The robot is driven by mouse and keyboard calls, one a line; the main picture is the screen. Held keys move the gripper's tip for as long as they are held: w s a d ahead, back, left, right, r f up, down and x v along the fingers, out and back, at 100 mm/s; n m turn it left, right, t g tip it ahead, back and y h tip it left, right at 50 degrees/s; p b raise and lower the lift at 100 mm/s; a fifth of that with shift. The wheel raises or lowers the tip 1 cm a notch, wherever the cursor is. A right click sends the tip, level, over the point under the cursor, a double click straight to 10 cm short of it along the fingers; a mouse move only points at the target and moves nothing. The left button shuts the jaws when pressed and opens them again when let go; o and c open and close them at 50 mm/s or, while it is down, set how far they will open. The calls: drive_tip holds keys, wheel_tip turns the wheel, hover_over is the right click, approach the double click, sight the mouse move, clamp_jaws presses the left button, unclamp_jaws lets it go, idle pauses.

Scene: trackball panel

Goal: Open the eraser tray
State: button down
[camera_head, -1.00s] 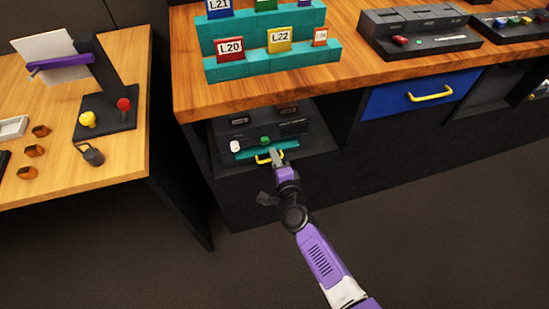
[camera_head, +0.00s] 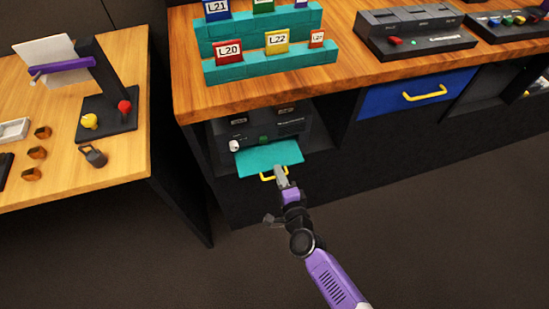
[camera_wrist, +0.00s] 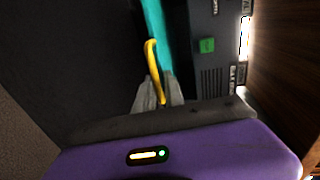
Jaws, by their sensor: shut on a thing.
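The eraser tray is most likely the teal tray (camera_head: 270,157) with a yellow handle (camera_head: 267,177), sticking out of the dark panel under the wooden counter. Its label is not readable. My gripper (camera_head: 281,178) is at the handle, with the tray pulled partly out. In the wrist view the teal tray (camera_wrist: 158,45) runs down the upper middle, and the yellow handle (camera_wrist: 152,60) passes between the grey fingers of my gripper (camera_wrist: 158,92), which are shut on it.
The dark panel (camera_head: 290,125) carries a white knob (camera_head: 234,146) and a green button (camera_wrist: 207,45). A blue drawer (camera_head: 415,93) with a yellow handle is to the right. A wooden table (camera_head: 130,160) stands at the left. The floor in front is clear.

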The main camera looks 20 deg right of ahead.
drive_tip(key=s+f, duration=0.1)
drive_tip(key=s, duration=1.1)
drive_tip(key=shift+p, duration=0.35)
drive_tip(key=c, duration=1.5)
unclamp_jaws()
drive_tip(key=shift+w, duration=0.1)
drive_tip(key=shift+c, duration=0.2)
drive_tip(key=shift+w+r, duration=0.1)
drive_tip(key=shift+r, duration=0.05)
drive_tip(key=shift+r, duration=0.1)
drive_tip(key=v, duration=0.7)
drive_tip(key=shift+s, duration=0.4)
